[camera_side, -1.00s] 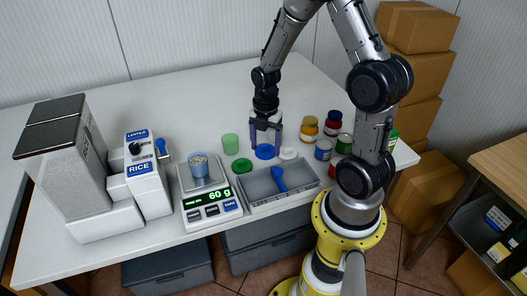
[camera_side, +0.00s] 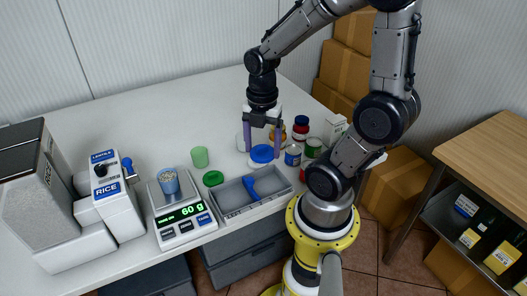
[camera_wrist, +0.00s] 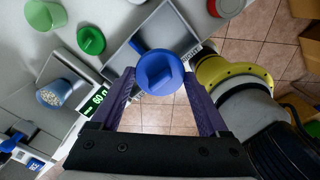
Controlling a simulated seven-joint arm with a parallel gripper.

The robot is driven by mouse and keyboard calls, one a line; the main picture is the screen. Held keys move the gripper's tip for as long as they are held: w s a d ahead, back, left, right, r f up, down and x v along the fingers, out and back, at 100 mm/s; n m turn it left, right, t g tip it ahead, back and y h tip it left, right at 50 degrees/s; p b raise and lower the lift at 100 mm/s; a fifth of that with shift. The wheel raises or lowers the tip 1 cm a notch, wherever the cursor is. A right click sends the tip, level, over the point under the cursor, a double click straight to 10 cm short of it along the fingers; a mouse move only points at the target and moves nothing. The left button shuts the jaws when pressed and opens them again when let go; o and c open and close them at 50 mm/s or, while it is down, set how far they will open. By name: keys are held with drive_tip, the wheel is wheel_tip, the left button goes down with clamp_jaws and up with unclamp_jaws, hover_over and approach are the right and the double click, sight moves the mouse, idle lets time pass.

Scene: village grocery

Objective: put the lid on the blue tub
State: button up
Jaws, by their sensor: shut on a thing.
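My gripper (camera_side: 262,149) is shut on the blue lid (camera_side: 262,154), a round lid with a raised bar grip. In the wrist view the lid (camera_wrist: 160,72) sits between the two purple fingers. It appears to be raised above the table, in front of a white lid (camera_side: 256,164). The blue tub (camera_side: 170,186) is translucent, open and holds pale grains. It stands on the scale, left of my gripper; the wrist view shows it too (camera_wrist: 72,80).
The scale (camera_side: 183,227) reads 60 g. A green tub (camera_side: 200,157), a green lid (camera_side: 213,178) and a grey tray (camera_side: 231,203) with a blue scoop (camera_side: 250,187) lie between scale and gripper. Jars and cans (camera_side: 293,155) stand to the right. The back table is clear.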

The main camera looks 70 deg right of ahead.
drive_tip(key=w+a+r+n, duration=0.1)
drive_tip(key=w+a+r, duration=0.15)
drive_tip(key=w, duration=0.85)
drive_tip(key=w+a+r+n, duration=0.1)
drive_tip(key=w+a, duration=0.2)
drive_tip(key=w, duration=0.7)
drive_tip(key=shift+n, duration=0.9)
drive_tip(key=shift+w+a+f, duration=0.4)
drive_tip(key=shift+a+f, duration=0.25)
drive_tip(key=shift+f, duration=0.65)
drive_tip(key=shift+w+a+f, duration=0.4)
drive_tip(key=shift+a+f, duration=0.25)
drive_tip(key=shift+f, duration=0.6)
drive_tip(key=shift+w+a+f, duration=0.4)
drive_tip(key=shift+a+f, duration=0.25)
drive_tip(key=shift+f, duration=0.65)
drive_tip(key=shift+f, duration=0.4)
drive_tip(key=o, duration=1.2)
drive_tip(key=shift+c, duration=0.2)
drive_tip(key=shift+r, duration=0.1)
